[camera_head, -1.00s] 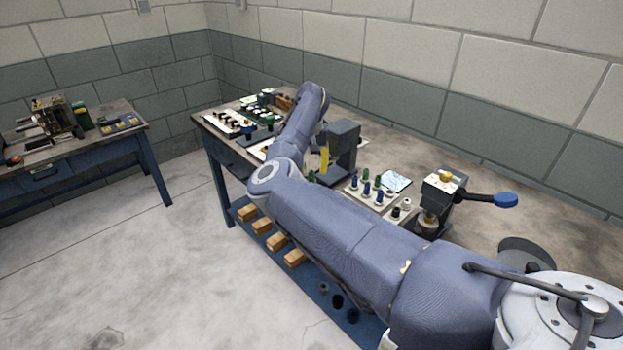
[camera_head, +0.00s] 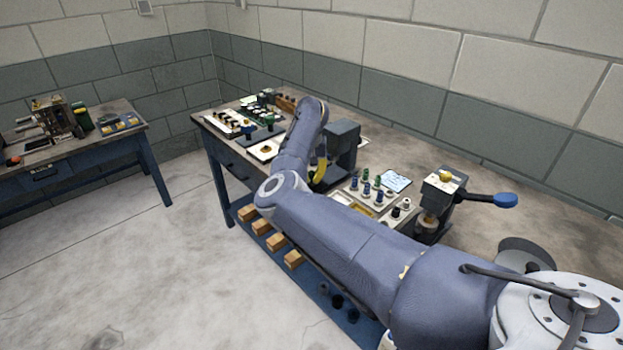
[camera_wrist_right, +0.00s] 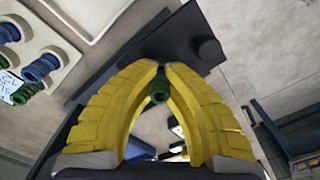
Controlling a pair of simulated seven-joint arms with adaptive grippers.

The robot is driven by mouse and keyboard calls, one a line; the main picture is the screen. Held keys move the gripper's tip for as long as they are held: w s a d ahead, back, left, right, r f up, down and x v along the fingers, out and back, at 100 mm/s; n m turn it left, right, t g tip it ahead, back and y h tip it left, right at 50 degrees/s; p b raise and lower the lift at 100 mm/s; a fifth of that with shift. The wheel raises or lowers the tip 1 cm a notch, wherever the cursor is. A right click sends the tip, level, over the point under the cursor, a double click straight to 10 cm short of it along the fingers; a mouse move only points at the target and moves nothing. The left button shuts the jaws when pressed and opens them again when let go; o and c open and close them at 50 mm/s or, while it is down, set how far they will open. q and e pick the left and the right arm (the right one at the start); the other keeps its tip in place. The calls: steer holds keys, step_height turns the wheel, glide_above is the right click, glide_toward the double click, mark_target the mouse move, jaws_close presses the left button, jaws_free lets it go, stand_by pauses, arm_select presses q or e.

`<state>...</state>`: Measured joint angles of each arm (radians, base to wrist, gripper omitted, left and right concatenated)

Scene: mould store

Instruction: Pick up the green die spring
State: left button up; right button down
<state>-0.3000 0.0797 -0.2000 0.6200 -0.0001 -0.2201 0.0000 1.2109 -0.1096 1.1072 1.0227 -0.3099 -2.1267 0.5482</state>
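My right gripper (camera_wrist_right: 160,70) has yellow fingers closed around a green die spring (camera_wrist_right: 159,90). The spring sits between the two fingertips in the right wrist view, partly covered by them. In the head view the right gripper (camera_head: 320,172) is beside a dark machine, and the held spring cannot be made out there. Other green springs (camera_head: 377,180) stand among blue ones in a light tray (camera_head: 345,199) to the right. Part of that tray, with blue springs (camera_wrist_right: 40,67) and a green one (camera_wrist_right: 26,93), shows at the left of the wrist view. My left gripper is out of view.
The dark upright machine (camera_head: 342,143) stands close to the gripper; its dark plate also shows in the wrist view (camera_wrist_right: 165,40). A press with a blue-knobbed lever (camera_head: 505,200) stands farther right. Boards and small parts (camera_head: 268,117) fill the bench's far end. The bench's back right is clear.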

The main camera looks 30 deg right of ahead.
mark_target(312, 172)
steer(key=shift+r, duration=0.1)
stand_by(0.6)
step_height(312, 172, up, 23)
stand_by(1.1)
